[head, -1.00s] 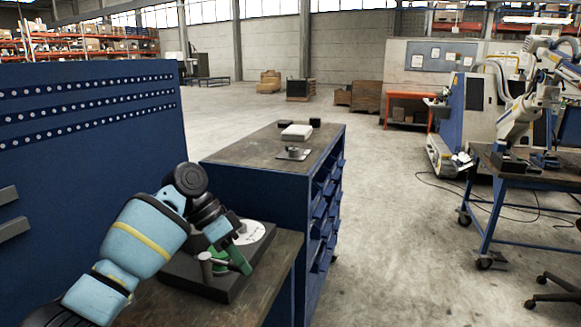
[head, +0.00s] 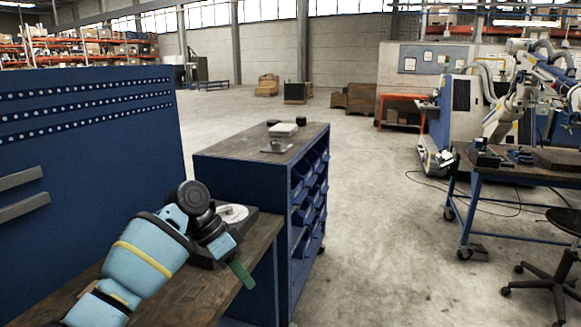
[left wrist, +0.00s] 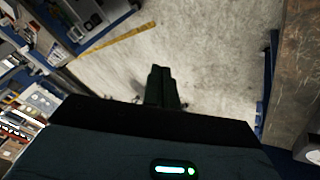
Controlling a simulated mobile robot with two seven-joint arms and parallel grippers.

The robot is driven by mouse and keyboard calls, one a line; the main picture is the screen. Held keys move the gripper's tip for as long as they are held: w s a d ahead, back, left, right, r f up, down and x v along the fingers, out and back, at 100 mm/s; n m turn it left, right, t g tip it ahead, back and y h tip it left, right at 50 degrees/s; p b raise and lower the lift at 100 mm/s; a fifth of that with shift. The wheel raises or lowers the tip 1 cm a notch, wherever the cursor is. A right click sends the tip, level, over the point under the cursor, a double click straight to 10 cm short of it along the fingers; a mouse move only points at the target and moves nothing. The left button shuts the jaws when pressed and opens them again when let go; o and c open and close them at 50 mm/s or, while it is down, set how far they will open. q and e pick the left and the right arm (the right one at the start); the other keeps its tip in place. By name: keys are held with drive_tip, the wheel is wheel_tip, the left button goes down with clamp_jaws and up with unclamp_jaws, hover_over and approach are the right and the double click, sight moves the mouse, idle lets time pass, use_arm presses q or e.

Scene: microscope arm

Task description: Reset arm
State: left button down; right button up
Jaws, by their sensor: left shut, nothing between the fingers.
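The dark flat device with a white round plate (head: 233,213) sits on the wooden bench at the left in the head view. My left arm and wrist cover much of it, and I cannot make out its arm. My left gripper (head: 244,277) is in front of the device, over the bench's right edge, with its green fingers pointing down and right. In the left wrist view the fingers (left wrist: 162,72) are together and empty, with grey floor beyond them. My right gripper is in neither view.
A blue drawer cabinet (head: 247,187) stands just beyond the bench, with small items on top. A blue perforated panel (head: 90,150) rises at the left. Open concrete floor (head: 380,230) lies to the right, before a workbench (head: 520,172) and a chair (head: 565,250).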

use_arm(q)
drive_tip(key=s+f+n+t, duration=0.2)
drive_tip(key=s+f, duration=0.2)
drive_tip(key=f, duration=0.6)
drive_tip(key=s+f+n+t, duration=0.15)
drive_tip(key=s+f, duration=0.25)
drive_tip(key=f, duration=0.6)
drive_tip(key=s+f+n+t, duration=0.2)
drive_tip(key=s+f+n, duration=0.1)
drive_tip(key=f, duration=0.7)
drive_tip(key=s+a+f+n+t+y+p, duration=0.1)
drive_tip(key=s+a+f, duration=0.2)
drive_tip(key=s+f, duration=0.35)
drive_tip(key=s+a+r+n+t+y, duration=0.1)
drive_tip(key=s+a, duration=0.3)
drive_tip(key=s, duration=0.7)
drive_tip(key=s+a+r+n+t+y, duration=0.1)
drive_tip(key=s+a+r+t+y, duration=0.1)
drive_tip(key=s, duration=0.9)
drive_tip(key=shift+s+a+t+y+p, duration=0.35)
drive_tip(key=shift+a+t+p, duration=0.1)
drive_tip(key=shift+a, duration=0.55)
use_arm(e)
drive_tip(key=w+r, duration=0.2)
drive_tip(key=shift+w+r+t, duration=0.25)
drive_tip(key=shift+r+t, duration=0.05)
